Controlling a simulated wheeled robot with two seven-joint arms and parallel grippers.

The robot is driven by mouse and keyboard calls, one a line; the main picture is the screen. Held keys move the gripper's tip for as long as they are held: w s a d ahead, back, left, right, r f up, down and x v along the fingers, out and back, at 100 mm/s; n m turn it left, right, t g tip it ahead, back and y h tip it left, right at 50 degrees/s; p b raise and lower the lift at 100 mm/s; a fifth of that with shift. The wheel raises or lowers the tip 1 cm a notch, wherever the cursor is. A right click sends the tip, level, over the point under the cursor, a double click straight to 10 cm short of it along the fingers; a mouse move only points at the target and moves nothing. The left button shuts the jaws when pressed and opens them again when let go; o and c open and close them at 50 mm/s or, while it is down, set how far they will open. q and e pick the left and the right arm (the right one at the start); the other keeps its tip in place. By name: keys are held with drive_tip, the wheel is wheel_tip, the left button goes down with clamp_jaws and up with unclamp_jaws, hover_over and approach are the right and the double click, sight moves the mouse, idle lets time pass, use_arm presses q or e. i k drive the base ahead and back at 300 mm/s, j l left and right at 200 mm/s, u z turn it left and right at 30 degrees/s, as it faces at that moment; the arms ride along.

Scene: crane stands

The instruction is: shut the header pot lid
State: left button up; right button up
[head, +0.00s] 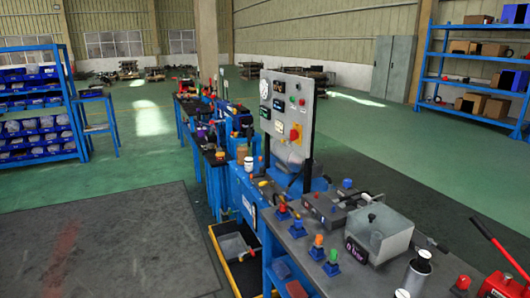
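I cannot tell for sure which vessel is the header pot. A silver cylinder with a dark cap (418,268) stands upright at the front right of the grey bench; its cap is too small to read as open or shut. Behind it on the left is a pale, box-shaped housing (395,232) with a black display at its lower left. A dark flat unit with a small lid-like plate (322,207) lies farther back. Neither of my grippers shows in the head view.
An upright grey control panel (287,108) with a gauge and red button rises behind the bench. A red-handled tool (500,255) stands at the right edge. A yellow-rimmed tray (235,248) sits low at left; open floor lies beyond.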

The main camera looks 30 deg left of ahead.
sight(250, 131)
drive_tip(key=u, duration=1.15)
drive_tip(key=i+j+u, duration=0.3)
drive_tip(key=i, duration=0.65)
drive_tip(key=i+u, duration=0.3)
drive_tip(key=i, duration=1.35)
drive_tip(key=i+j+z, duration=0.15)
drive_tip(key=i, duration=1.3)
drive_tip(key=i+j+z, duration=0.1)
drive_tip(key=i+z, duration=0.25)
drive_tip(key=i+j+z, duration=0.25)
drive_tip(key=i+z, duration=0.15)
drive_tip(key=i+j+z, duration=0.35)
drive_tip(key=i, duration=0.05)
